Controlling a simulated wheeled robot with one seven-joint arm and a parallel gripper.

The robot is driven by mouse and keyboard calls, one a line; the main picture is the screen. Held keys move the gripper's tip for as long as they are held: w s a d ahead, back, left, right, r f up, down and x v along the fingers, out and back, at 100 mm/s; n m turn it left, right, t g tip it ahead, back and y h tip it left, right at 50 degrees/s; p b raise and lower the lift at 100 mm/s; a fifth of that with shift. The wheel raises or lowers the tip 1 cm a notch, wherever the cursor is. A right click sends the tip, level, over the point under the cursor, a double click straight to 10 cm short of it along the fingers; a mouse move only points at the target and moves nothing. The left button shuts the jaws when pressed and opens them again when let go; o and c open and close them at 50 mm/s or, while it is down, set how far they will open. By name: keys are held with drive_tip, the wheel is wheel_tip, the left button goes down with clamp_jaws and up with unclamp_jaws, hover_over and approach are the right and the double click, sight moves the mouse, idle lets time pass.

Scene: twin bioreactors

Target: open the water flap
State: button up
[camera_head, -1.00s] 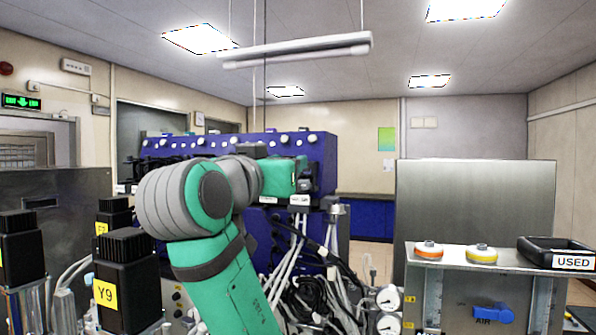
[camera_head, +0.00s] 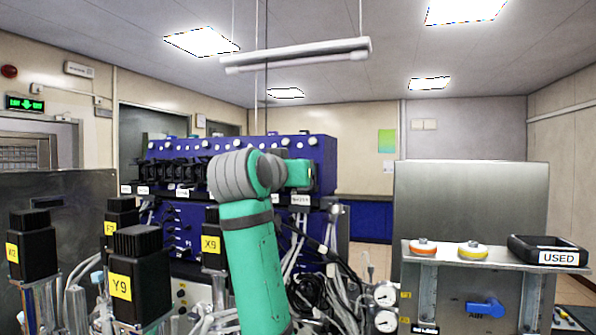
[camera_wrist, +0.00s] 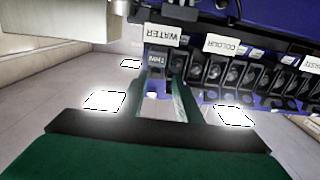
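The wrist view is upside down. In it the water flap (camera_wrist: 157,62) is a small black block by the white "WATER" label (camera_wrist: 161,35), at the end of a row of black flaps. My gripper (camera_wrist: 160,82) has its two fingers apart, with ceiling showing between them. The fingers point at the water flap, one on each side in the picture; whether they touch it I cannot tell. In the head view my arm's end is at the right part of the blue panel (camera_head: 318,150), and it hides the fingers and the water flap.
More flaps run along the panel beside a "COLOUR" label (camera_wrist: 224,46). Black-topped units, including Y9 (camera_head: 138,285), stand at the front left. Cables and gauges (camera_head: 386,296) lie below my arm. A metal stand with a "USED" tray (camera_head: 548,250) is at the right.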

drive_tip(key=shift+w+d, duration=0.5)
drive_tip(key=shift+d, duration=0.3)
drive_tip(key=shift+a, duration=0.15)
clamp_jaws()
drive_tip(key=shift+a, duration=0.1)
